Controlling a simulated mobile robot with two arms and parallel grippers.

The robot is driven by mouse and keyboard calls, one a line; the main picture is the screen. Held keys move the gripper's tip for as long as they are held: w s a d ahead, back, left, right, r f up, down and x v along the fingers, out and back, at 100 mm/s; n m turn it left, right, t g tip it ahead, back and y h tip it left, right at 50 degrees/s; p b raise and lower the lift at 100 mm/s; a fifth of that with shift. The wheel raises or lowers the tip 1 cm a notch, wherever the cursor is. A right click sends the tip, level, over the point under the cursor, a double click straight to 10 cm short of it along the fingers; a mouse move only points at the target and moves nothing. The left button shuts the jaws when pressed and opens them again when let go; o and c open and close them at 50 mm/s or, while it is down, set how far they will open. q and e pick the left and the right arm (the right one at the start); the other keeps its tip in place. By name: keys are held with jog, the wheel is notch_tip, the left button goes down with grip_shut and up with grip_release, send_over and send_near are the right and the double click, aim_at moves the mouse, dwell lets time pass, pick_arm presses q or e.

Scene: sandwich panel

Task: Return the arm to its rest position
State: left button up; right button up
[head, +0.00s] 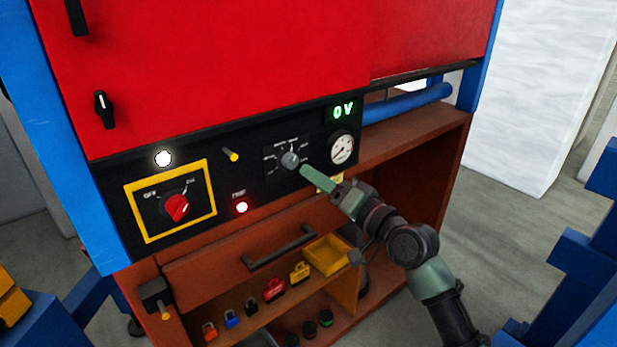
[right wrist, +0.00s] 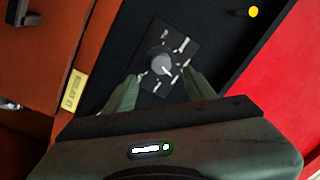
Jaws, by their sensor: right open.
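My right gripper (head: 306,174) reaches the black control panel (head: 253,185) from the lower right. In the right wrist view, its two green fingers (right wrist: 161,79) are spread open and empty. A grey rotary selector knob (head: 290,160) sits just ahead of the fingertips. The knob also shows in the right wrist view (right wrist: 160,63), centred between the fingers. In the head view the fingertips look slightly apart from the knob. My right arm (head: 412,245) is stretched out over the open lower shelf. My left gripper does not show.
A red rotary switch (head: 177,207) on a yellow plate is at the panel's left. The display (head: 343,111) reads 0 V above a gauge (head: 342,149).

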jog(key=shift+s+d, duration=0.15)
jog(key=d+f+m+g+h, duration=0.1)
jog(key=d+f+h, duration=0.2)
jog(key=f, duration=1)
jog(key=d+f+m+g+h, duration=0.1)
jog(key=d+f+h, duration=0.15)
jog(key=f, duration=1.05)
jog(key=s+d+f+n+g+h, duration=0.1)
jog(key=s+d+f+g+h, duration=0.3)
jog(key=f, duration=0.7)
jog(key=s+d+f+t+y, duration=0.1)
jog(key=s+d+f, duration=0.1)
jog(key=s+f, duration=0.65)
jog(key=s+d+f+n+g+h, duration=0.1)
jog(key=s+d+f+n+g, duration=0.15)
jog(key=s+f, duration=1.05)
jog(key=s+d+f+n+g+h, duration=0.1)
jog(key=s+d+f+g+h, duration=0.15)
jog(key=s+f, duration=1.1)
jog(key=s+d+f+n+g, duration=0.1)
jog(key=s+d+n+g, duration=0.1)
jog(key=s, duration=1.6)
jog(key=shift+s+f+g, duration=0.2)
jog(key=shift+s+g, duration=0.1)
jog(key=shift+g, duration=0.4)
